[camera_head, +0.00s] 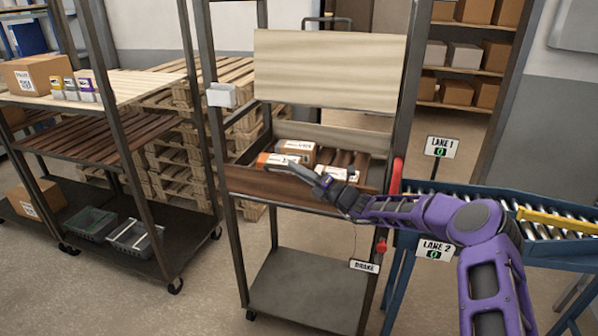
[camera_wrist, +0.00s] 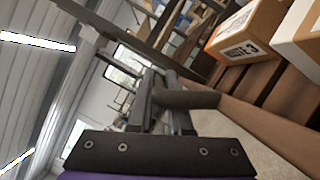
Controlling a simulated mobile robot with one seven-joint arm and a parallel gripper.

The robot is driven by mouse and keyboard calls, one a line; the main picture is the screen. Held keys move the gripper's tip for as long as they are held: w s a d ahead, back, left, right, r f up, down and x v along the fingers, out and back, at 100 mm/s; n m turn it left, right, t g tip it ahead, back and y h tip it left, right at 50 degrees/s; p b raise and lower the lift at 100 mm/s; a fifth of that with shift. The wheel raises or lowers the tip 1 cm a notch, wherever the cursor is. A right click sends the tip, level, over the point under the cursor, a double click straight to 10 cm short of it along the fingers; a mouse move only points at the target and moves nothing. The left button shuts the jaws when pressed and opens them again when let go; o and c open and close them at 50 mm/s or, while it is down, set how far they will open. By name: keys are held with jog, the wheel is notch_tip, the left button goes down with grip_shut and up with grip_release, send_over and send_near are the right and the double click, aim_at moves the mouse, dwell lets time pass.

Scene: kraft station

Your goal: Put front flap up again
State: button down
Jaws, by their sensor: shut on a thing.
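The front flap (camera_head: 248,183) is a long brown wooden board along the front of the middle shelf of the tall metal cart. I cannot tell its exact tilt. My gripper (camera_head: 302,172) is at the flap's top edge, near its middle, reaching in from the right. In the wrist view my gripper (camera_wrist: 165,92) is shut on a dark round bar (camera_wrist: 190,99), which looks like the flap's handle. The flap's brown wood (camera_wrist: 262,130) runs diagonally at the right there. My fingers and wrist hide part of the flap and bar.
Orange-and-white boxes (camera_head: 296,150) lie on the shelf just behind the flap; one labelled box (camera_wrist: 238,35) shows close by in the wrist view. A pale board (camera_head: 330,72) hangs above. A roller conveyor (camera_head: 550,230) stands at right, a brake sign (camera_head: 365,266) below.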

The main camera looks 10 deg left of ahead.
jog(key=shift+f, duration=0.1)
jog(key=c, duration=1.1)
grip_release()
jog(key=v, duration=0.7)
jog(key=shift+s+d, duration=0.1)
jog(key=shift+d, duration=0.15)
